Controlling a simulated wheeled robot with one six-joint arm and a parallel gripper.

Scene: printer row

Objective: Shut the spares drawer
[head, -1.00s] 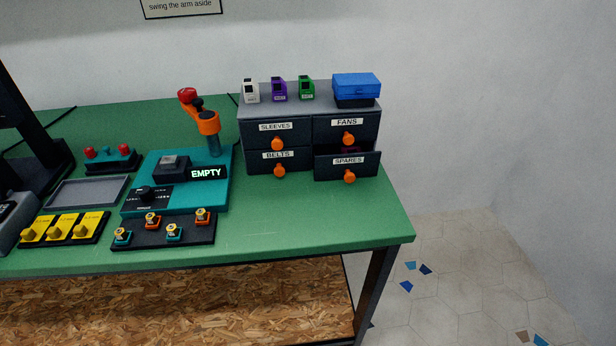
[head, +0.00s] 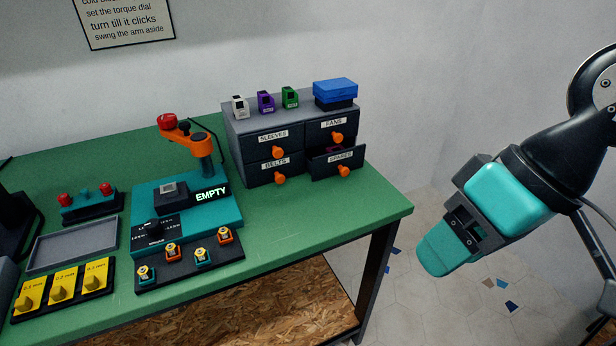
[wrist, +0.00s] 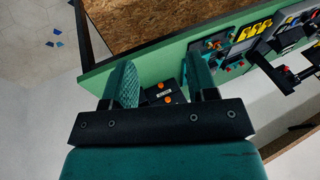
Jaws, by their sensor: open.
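The spares drawer (head: 329,162) is the lower right one of the dark drawer unit (head: 236,151). It stands pulled partly out, with an orange knob (head: 343,171) on its front; something purple shows inside. The fans, sleeves and belts drawers look closed. My gripper (head: 440,262) is to the right of the bench, apart from the drawer, pointing down and left. In the wrist view my gripper (wrist: 160,85) has its two teal fingers spread with nothing held. Part of the drawer unit with orange knobs (wrist: 167,99) shows between them, farther off.
On the unit stand a blue box (head: 335,90) and small white, purple and green blocks. A teal tester reading EMPTY (head: 186,215) with an orange arm (head: 190,135) is left of the unit. The green bench top (head: 330,210) before the spares drawer is clear.

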